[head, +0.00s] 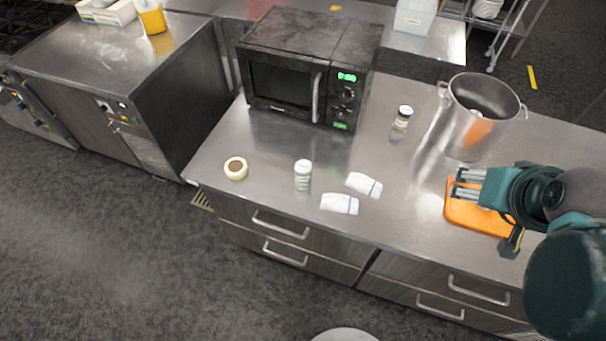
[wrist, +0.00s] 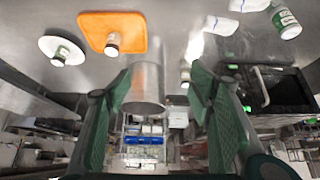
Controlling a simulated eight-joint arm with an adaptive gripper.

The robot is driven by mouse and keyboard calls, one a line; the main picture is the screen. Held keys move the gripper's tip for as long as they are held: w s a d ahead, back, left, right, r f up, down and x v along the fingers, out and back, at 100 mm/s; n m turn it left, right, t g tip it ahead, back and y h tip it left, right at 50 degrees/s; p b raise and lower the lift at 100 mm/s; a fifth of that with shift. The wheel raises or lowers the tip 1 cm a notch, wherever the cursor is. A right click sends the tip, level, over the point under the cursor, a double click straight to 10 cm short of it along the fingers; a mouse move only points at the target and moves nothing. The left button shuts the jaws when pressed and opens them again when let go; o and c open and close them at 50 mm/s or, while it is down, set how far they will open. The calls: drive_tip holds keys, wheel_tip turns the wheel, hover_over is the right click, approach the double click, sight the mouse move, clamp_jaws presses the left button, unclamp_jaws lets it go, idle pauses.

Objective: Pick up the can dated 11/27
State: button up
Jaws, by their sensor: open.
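Several small cans or jars show, and their dates are too small to read. In the wrist view, one can (wrist: 113,44) is on the orange board (wrist: 135,22) and another (wrist: 61,56) is on a white plate (wrist: 48,45). A green-labelled one (wrist: 287,23) is at top right. My gripper (head: 468,184) is open and empty, above the orange board in the head view; its spread fingers (wrist: 160,92) show in the wrist view.
A tall metal pot (head: 456,132) stands behind my gripper. A black microwave (head: 312,70) is at the back left. Two folded white cloths (head: 364,185) (head: 339,204) and a round pale item (head: 236,169) lie near the front. The counter between cloths and board is clear.

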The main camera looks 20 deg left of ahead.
wheel_tip(320, 180, up, 5)
drive_tip(key=w+a+r+n+g+y, duration=0.1)
drive_tip(key=w+a+n, duration=0.25)
drive_tip(key=a, duration=0.25)
drive_tip(key=w+a+r+n+g, duration=0.2)
drive_tip(key=w+a+n, duration=0.15)
drive_tip(key=a, duration=0.25)
drive_tip(key=n+g+h+b, duration=0.15)
drive_tip(key=n+g, duration=0.25)
drive_tip(key=n, duration=0.7)
hover_over(302, 165)
wheel_tip(302, 165, down, 4)
drive_tip(key=shift+y, duration=0.25)
wheel_tip(302, 165, down, 29)
drive_tip(key=shift+r, duration=0.15)
drive_tip(key=shift+d+f, duration=0.1)
drive_tip(key=shift+f, duration=0.3)
drive_tip(key=shift+f, duration=1.25)
drive_tip(key=shift+f, duration=0.15)
